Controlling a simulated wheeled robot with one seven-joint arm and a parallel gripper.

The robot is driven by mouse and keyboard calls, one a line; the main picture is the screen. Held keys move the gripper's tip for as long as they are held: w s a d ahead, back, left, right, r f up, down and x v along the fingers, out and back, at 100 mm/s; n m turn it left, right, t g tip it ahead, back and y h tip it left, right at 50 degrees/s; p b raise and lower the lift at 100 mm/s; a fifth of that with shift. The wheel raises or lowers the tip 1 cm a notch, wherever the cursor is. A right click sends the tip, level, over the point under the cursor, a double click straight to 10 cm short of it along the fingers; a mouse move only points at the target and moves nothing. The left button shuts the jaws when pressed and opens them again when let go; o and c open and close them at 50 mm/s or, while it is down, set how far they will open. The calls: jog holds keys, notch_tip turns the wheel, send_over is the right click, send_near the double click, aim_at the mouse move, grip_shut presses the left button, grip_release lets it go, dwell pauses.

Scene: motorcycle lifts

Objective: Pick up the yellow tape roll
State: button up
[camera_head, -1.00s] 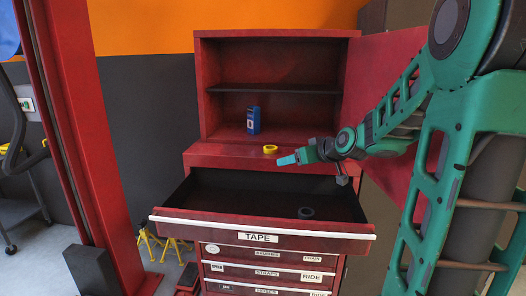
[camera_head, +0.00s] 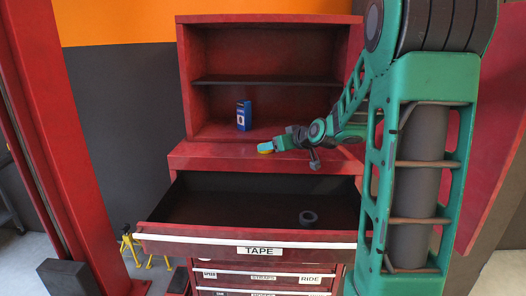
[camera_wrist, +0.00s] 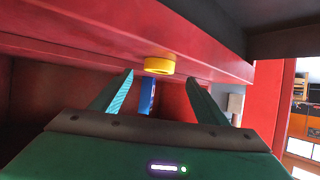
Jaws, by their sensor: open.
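In the wrist view the yellow tape roll (camera_wrist: 159,65) shows beyond and between the two fingertips of my gripper (camera_wrist: 160,80). The fingers are spread apart with nothing between them that I can see held. Whether a finger touches the roll I cannot tell.
The open drawer labelled TAPE (camera_head: 260,250) juts out below the ledge and holds a dark roll (camera_head: 308,217). A blue box (camera_head: 243,115) stands in the cabinet behind the ledge. A red post (camera_head: 45,130) rises at the left.

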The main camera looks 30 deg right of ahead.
jog(key=shift+x, duration=2.85)
jog(key=shift+d, duration=0.1)
jog(key=c, duration=1.1)
